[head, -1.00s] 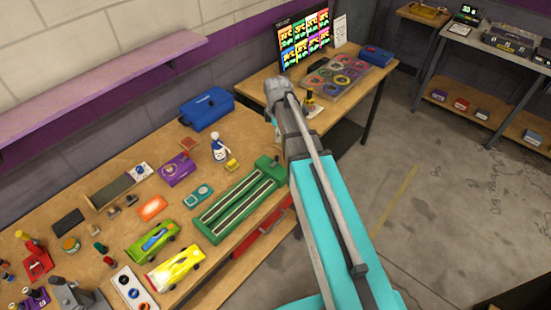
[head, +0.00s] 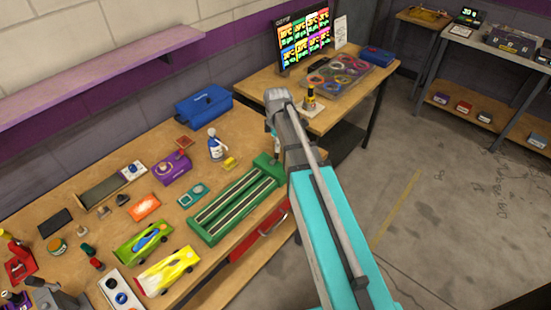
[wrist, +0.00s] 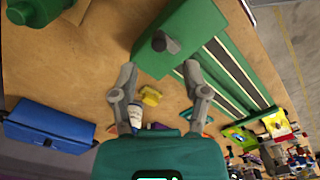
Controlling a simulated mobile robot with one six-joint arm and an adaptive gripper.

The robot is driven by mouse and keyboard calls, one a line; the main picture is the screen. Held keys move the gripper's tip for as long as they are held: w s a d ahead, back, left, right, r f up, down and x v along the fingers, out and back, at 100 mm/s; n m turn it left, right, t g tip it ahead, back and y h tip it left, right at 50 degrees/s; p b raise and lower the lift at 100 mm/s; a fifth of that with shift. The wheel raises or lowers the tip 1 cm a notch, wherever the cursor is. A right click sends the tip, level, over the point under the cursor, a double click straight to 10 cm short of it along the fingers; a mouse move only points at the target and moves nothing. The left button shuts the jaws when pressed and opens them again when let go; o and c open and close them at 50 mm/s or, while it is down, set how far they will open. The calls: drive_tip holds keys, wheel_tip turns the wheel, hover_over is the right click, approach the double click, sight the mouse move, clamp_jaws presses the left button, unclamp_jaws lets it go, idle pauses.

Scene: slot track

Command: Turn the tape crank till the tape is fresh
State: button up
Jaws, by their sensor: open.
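I cannot pick out a tape crank for certain. A long green unit (head: 238,202) with two dark, pale-edged strips lies at the right edge of the bench.
A white bottle (head: 215,148), yellow block (head: 230,162), purple box (head: 172,168) and blue case (head: 205,104) stand nearby. Two toy cars, one green (head: 140,242) and one yellow (head: 165,271), lie in front. A second table (head: 325,122) stands behind. Open floor (head: 430,230) is at right.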

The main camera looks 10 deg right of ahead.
sight(277, 154)
drive_tip(key=shift+f+b, duration=2.55)
drive_tip(key=shift+f, duration=0.3)
clamp_jaws()
drive_tip(key=shift+a, duration=0.15)
